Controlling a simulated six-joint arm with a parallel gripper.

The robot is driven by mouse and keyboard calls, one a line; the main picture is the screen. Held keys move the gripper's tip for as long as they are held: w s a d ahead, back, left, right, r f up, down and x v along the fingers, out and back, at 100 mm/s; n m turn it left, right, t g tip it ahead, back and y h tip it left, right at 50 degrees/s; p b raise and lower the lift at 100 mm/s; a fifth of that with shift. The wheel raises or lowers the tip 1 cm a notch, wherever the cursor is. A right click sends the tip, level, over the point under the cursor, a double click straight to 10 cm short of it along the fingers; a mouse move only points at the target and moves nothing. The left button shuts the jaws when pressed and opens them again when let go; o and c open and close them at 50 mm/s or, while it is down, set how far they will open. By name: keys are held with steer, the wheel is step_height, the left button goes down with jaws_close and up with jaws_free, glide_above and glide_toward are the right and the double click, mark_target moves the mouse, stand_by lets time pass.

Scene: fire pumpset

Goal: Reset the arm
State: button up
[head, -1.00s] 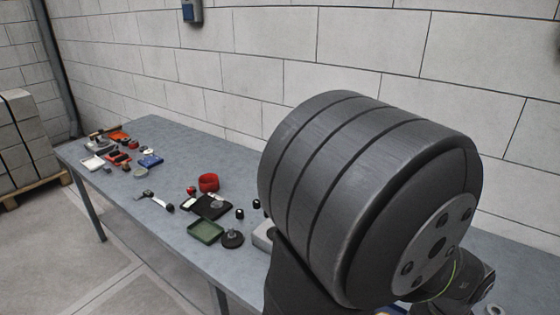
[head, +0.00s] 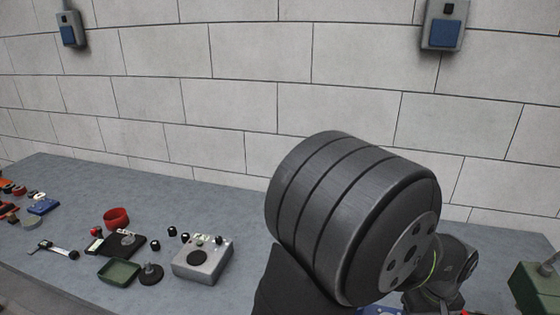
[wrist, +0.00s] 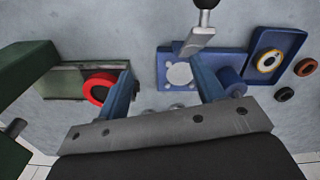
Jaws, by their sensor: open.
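My gripper (wrist: 167,92) shows in the wrist view with its two blue fingers spread apart and nothing between them. It is over the table (wrist: 130,40), above a blue tray-like part with a pale round disc (wrist: 180,74). A red ring (wrist: 99,88) lies left of the left finger, partly hidden by it. In the head view my dark arm link fills the centre right and hides what is behind it. My gripper is not visible there.
A grey box with a round black top (head: 203,259), a green tray (head: 119,271), a red ring-shaped cup (head: 116,218) and a caliper-like tool (head: 54,250) lie on the table's left. A green block (head: 535,287) stands far right. The table's back middle is clear.

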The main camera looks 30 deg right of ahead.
steer(key=shift+w+d+f, duration=0.25)
steer(key=shift+w+f, duration=0.35)
steer(key=shift+w, duration=0.3)
steer(key=shift+w+d+f, duration=0.25)
steer(key=shift+w+f, duration=0.3)
steer(key=shift+w, duration=0.35)
steer(key=s+a+r, duration=0.2)
steer(key=s+r, duration=0.2)
steer(key=s, duration=0.2)
steer(key=w+a+f+n, duration=0.1)
steer(key=w+a+n, duration=0.2)
steer(key=w+a, duration=0.5)
steer(key=shift+w+a+n, duration=0.15)
steer(key=shift+w+n, duration=0.05)
steer(key=shift+n, duration=0.1)
steer(key=shift+s, duration=0.1)
